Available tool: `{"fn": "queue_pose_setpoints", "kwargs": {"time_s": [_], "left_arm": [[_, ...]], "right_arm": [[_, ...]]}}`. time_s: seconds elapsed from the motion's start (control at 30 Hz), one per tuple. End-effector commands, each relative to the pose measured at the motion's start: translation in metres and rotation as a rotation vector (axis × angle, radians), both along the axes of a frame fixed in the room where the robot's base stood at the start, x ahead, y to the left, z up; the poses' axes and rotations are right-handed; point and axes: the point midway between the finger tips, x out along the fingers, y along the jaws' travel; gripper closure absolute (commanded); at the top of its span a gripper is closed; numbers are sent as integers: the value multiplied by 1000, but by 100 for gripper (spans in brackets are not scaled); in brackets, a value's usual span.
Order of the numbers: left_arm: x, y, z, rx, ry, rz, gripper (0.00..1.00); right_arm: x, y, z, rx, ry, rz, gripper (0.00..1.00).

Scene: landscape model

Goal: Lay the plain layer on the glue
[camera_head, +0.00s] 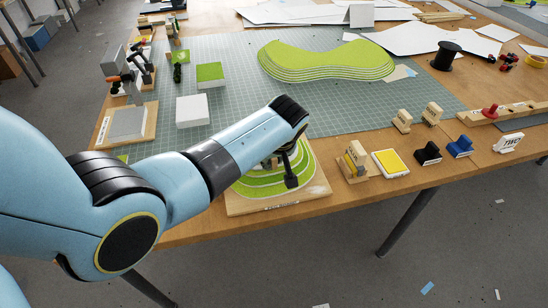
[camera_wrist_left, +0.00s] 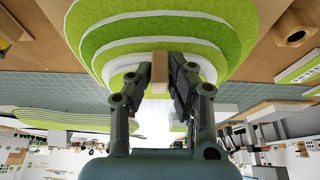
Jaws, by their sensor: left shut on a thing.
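A stepped green-and-white contour model (camera_head: 262,187) stands on a wooden board (camera_head: 310,190) at the front edge of the table. My left gripper (camera_head: 284,166) is over it, largely hidden by its own wrist. In the left wrist view my left gripper (camera_wrist_left: 158,80) is shut on a tan wooden block (camera_wrist_left: 160,72), close against the green layers (camera_wrist_left: 150,25). I cannot tell whether the block is fixed to a layer. No glue can be made out. A separate stack of wavy green layers (camera_head: 325,66) lies on the cutting mat. My right gripper is not in view.
Stamps (camera_head: 402,120) and a yellow pad (camera_head: 390,163) stand right of the board. A white block (camera_head: 193,110) and a green-topped block (camera_head: 210,74) sit on the mat (camera_head: 235,95). A black spool (camera_head: 446,56) is farther right. The mat's middle is clear.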

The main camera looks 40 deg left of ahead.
Motion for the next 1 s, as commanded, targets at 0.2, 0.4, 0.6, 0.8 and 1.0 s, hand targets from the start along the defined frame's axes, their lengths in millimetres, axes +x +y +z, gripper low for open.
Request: {"fn": "queue_pose_setpoints", "kwargs": {"time_s": [0.2, 0.4, 0.6, 0.8, 1.0], "left_arm": [[0, 0, 0, 0, 0, 0, 100], [0, 0, -2, 0, 0, 0, 100], [0, 0, -2, 0, 0, 0, 57], [0, 0, -2, 0, 0, 0, 56], [-1, -1, 2, 0, 0, 0, 56]], "right_arm": [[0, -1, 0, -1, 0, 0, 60], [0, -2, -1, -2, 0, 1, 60], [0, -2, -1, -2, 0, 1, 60], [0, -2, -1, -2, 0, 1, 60], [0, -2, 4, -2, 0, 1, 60]]}}
